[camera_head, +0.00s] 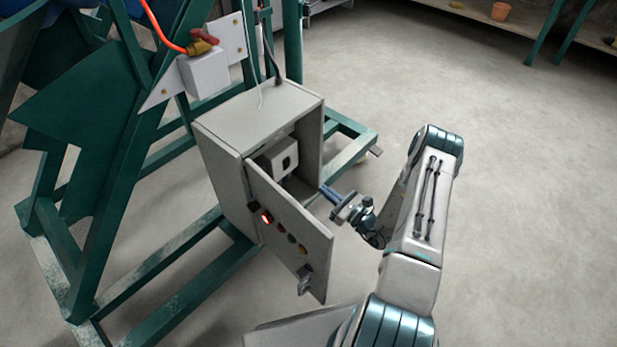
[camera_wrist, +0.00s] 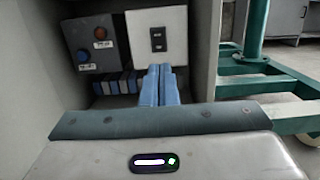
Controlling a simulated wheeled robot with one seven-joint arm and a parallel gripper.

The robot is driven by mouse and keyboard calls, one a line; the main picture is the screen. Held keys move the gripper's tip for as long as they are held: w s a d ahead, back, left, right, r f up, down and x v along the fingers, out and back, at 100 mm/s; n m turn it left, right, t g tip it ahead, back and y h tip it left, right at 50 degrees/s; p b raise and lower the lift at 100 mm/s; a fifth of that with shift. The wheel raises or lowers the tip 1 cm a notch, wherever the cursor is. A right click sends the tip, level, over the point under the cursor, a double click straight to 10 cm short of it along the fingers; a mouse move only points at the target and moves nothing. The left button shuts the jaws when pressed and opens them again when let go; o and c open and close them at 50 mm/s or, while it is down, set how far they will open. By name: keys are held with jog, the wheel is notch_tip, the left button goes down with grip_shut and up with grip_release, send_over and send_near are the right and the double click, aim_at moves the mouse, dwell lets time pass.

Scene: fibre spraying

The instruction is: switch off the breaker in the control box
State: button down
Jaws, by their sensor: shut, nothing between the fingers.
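The grey control box (camera_head: 262,110) is mounted on a green frame, with its door (camera_head: 290,222) swung open toward me. Inside is a white breaker panel (camera_head: 281,157) with a dark switch. In the wrist view the breaker (camera_wrist: 158,39) shows as a black two-part switch on the white plate. My gripper (camera_head: 327,191) is at the open front of the box, to the right of the door. Its blue fingers (camera_wrist: 159,85) are together and empty, pointing in below the breaker. They look apart from the switch, but the exact gap is hard to tell.
The door carries a lit red lamp (camera_head: 266,217), several buttons and a handle (camera_head: 305,281). The floor at right is clear.

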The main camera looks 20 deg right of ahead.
aim_at(289, 162)
jog(key=b+x, duration=0.4)
jog(key=x, duration=0.8)
jog(key=shift+a+f, duration=0.1)
jog(key=shift+a, duration=0.1)
jog(key=shift+w+a+r+b, duration=0.2)
jog(key=shift+w+a+b, duration=0.1)
jog(key=shift+w, duration=0.25)
jog(key=shift+d+r, duration=0.1)
